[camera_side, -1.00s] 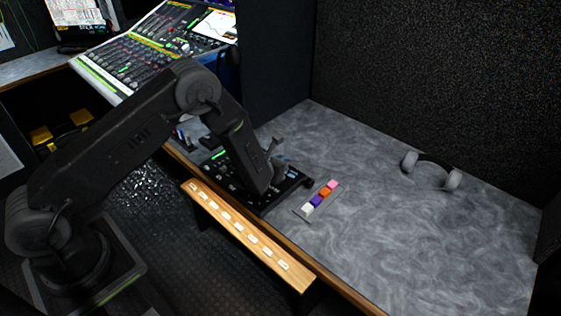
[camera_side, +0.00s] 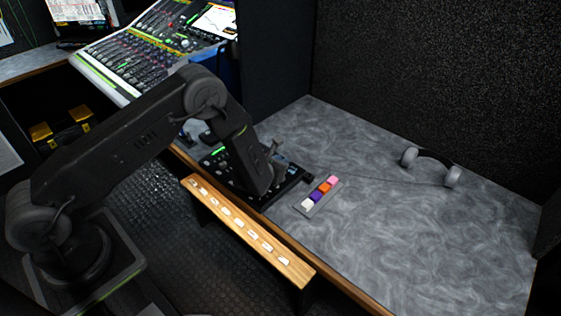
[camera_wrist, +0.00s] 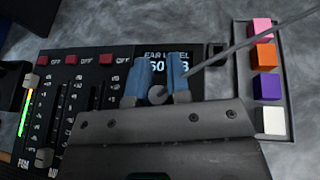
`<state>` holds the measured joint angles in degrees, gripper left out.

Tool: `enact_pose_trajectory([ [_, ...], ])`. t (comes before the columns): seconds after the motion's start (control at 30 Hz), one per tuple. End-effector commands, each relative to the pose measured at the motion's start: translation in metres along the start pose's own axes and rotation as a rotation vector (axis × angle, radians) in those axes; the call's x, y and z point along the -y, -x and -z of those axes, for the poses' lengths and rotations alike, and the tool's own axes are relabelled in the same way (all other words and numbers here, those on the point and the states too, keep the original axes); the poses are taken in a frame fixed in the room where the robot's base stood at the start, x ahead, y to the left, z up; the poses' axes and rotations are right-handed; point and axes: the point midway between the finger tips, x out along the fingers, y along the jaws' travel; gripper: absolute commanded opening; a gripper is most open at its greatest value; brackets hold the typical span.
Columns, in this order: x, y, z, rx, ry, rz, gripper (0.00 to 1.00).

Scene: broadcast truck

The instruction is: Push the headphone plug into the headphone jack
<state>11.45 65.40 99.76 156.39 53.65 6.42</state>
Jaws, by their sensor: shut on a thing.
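My gripper (camera_wrist: 158,84) has blue fingertips shut close together over the black control panel (camera_wrist: 103,82) in the wrist view. A grey round end between them appears to be the headphone plug (camera_wrist: 157,95); most of it is hidden. A grey cable (camera_wrist: 250,43) runs from the fingers to the upper right. The headphones (camera_side: 433,165) lie on the grey desk in the side view, with the thin cable leading left to the gripper. My wrist hides the fingertips there. A dark block at the panel's right edge (camera_wrist: 215,53) may hold the headphone jack; no opening is clear.
A strip of coloured buttons (camera_side: 318,196) stands just right of the panel. A wooden ledge with white labels (camera_side: 247,229) runs in front. The mixing console (camera_side: 150,50) stands behind at left. The grey desk (camera_side: 400,240) is mostly clear at right.

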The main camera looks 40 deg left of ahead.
Motion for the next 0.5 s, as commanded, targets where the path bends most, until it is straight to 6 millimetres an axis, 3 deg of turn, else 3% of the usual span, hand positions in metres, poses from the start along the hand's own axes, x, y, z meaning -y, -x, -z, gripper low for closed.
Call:
enact_pose_trajectory([
  [0.33, 0.0, -0.0032, 0.0078, 0.0, 0.0, 0.0, 0.0],
  [0.37, 0.0, -0.0032, 0.0075, 0.001, 0.0, 0.0, 0.19],
  [0.5, 0.0, -0.003, 0.0073, 0.001, 0.0, 0.0, 0.32],
])
